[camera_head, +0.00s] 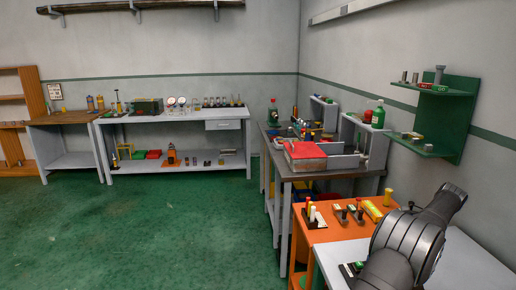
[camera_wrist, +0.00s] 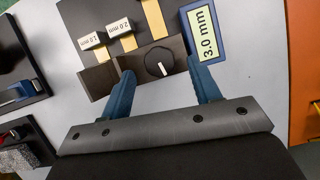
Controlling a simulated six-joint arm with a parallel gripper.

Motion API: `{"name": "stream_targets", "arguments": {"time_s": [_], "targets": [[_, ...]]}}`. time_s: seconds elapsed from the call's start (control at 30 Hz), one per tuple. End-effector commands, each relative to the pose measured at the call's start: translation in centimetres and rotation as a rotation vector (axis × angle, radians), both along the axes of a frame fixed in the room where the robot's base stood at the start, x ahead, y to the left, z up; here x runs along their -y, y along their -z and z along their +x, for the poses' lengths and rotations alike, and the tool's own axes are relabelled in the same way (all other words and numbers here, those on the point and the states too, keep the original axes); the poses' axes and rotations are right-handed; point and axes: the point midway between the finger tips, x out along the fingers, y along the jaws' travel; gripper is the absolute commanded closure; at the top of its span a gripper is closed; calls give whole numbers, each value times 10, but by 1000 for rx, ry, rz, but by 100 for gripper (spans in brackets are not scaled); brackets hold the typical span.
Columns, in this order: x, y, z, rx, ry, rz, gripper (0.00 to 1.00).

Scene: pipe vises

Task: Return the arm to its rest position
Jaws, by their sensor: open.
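My gripper (camera_wrist: 163,88) shows in the wrist view with its two blue fingers spread apart and nothing held between them. A dark block with a round, white-marked knob (camera_wrist: 159,62) lies just beyond the fingertips. My right finger overlaps the near edge of a blue block labelled 3.0 mm (camera_wrist: 208,38); I cannot tell if they touch. In the head view my dark arm is at the lower right, over the grey-white table (camera_head: 465,262); the gripper itself is out of that view.
White labelled pieces (camera_wrist: 118,28) with brass-coloured strips sit beyond the knob. Dark fixtures (camera_wrist: 18,92) stand at the left of the wrist view. An orange table (camera_head: 335,232) with small items adjoins mine. A green wall shelf (camera_head: 445,115) is behind the arm. The green floor (camera_head: 170,225) is clear.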

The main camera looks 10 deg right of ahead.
Motion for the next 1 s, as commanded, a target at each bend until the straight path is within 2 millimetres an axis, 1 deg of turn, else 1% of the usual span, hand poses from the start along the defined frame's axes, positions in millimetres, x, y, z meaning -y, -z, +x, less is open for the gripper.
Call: {"name": "stream_targets", "arguments": {"time_s": [0.13, 0.27, 1.0], "targets": [[-12, 25, 0, -2, -2, 3, 43], [-9, 22, 2, 0, -133, -1, 43], [-11, 22, 6, -1, -795, 0, 43]]}}
